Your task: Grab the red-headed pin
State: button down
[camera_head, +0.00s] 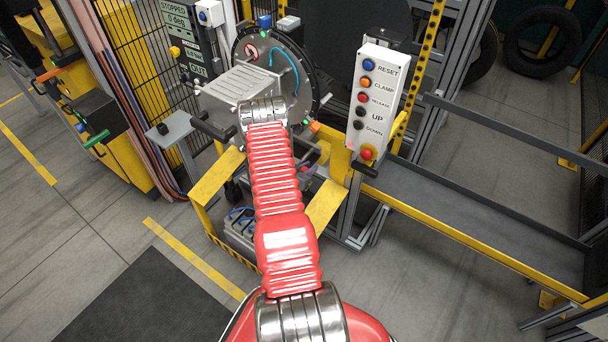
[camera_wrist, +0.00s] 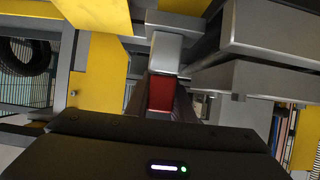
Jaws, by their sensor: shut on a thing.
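The red head of the pin (camera_wrist: 160,93) shows in the middle of the wrist view, just beyond the dark body of my gripper. My gripper (camera_wrist: 168,88) is shut on the red head, with its dark fingers beside it. A pale grey metal block (camera_wrist: 167,52) lies directly beyond the red head, in line with it. I cannot tell whether this block is part of the pin or of its mount. In the head view my red ribbed arm reaches to the yellow-framed machine and hides my gripper and the pin.
Yellow frame parts (camera_wrist: 100,68) and grey metal bars (camera_wrist: 265,90) stand close around my gripper. In the head view, a white button panel (camera_head: 378,100) is right of the arm and a round disc (camera_head: 308,62) stands beyond it. Open floor (camera_head: 70,225) lies at left.

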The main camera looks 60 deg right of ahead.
jog(key=shift+r, duration=0.1)
notch_tip(320, 180, up, 10)
dwell(0.7)
dwell(0.4)
jog(key=shift+f, duration=0.2)
